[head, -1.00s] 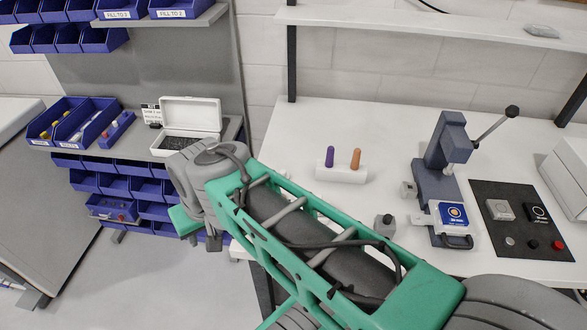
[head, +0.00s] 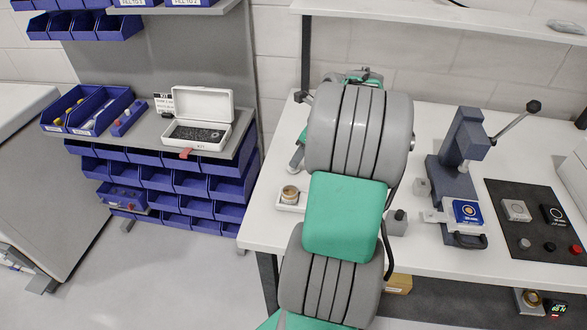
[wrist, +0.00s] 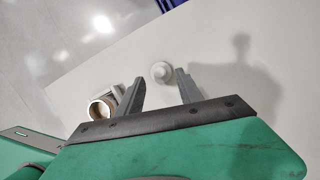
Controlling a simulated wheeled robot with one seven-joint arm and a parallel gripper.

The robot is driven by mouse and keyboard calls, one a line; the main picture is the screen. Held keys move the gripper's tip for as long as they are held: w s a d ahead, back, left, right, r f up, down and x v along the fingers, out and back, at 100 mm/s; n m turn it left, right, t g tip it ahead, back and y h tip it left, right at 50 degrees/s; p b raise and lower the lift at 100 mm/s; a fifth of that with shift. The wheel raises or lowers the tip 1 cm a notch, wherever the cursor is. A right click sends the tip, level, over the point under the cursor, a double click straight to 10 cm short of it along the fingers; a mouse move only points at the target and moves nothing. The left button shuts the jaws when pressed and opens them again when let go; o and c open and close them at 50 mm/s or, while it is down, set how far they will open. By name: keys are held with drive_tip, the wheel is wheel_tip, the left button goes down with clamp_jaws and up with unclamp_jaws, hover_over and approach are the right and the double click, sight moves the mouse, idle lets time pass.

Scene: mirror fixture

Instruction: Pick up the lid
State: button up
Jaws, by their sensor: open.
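A small round white piece with a raised centre, which looks like the lid (wrist: 161,71), sits on the white table in the wrist view. My gripper (wrist: 160,82) is open, with one grey finger to each side of the lid, which shows just beyond and between the fingertips. I cannot tell the height gap between them. In the head view my arm hides the lid and most of the gripper.
A ring-topped cylinder (wrist: 101,109) stands on a white holder left of the fingers; it also shows in the head view (head: 290,193). A press (head: 460,150) and a dark button panel (head: 535,222) stand at right. An open white kit box (head: 198,118) sits on the left shelf.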

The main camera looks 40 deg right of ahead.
drive_tip(key=x, duration=0.3)
drive_tip(key=shift+w+f, duration=0.1)
drive_tip(key=shift+f, duration=0.05)
clamp_jaws()
idle(0.4)
